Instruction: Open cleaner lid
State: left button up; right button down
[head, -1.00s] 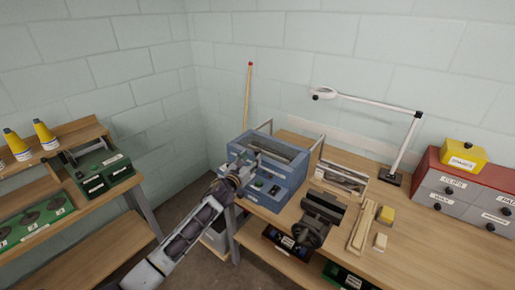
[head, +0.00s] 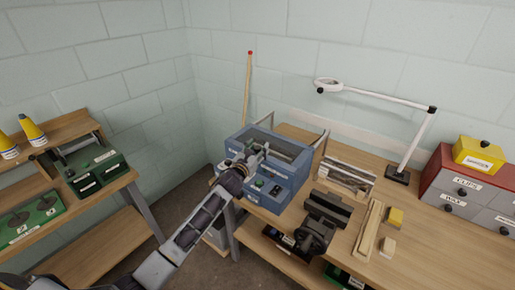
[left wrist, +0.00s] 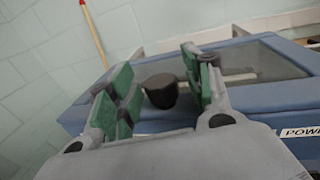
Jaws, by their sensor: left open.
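The cleaner is a blue box (head: 287,185) at the left end of the right-hand bench. Its lid (head: 285,147) has a blue frame around a see-through pane and looks shut. In the left wrist view, the lid (left wrist: 262,62) fills the right side, and a black round knob (left wrist: 160,91) stands at its front. My left gripper (head: 257,154) is over the cleaner's front left part. In the left wrist view, its green-padded fingers (left wrist: 160,76) are open on either side of the knob, with visible gaps. My right gripper is not in view.
A vise (head: 318,225) and wooden strips (head: 368,230) are right of the cleaner. A lamp (head: 425,135) and a drawer unit (head: 470,190) stand farther right. A red-tipped stick (head: 247,90) leans against the wall behind. Another bench (head: 100,195) is at the left.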

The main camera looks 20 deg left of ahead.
aim_at(264, 143)
pick_arm(q)
jog(key=shift+c, duration=1)
grip_shut()
jog(key=shift+w, duration=0.15)
jog(key=shift+w+d, duration=0.15)
jog(key=shift+w, duration=0.05)
jog(key=shift+w+d+b, duration=0.3)
jog(key=shift+w+b, duration=0.1)
jog(key=shift+w, duration=0.45)
jog(key=shift+w+d+b, duration=0.3)
jog(key=shift+w+b, duration=0.05)
jog(key=shift+w, duration=0.5)
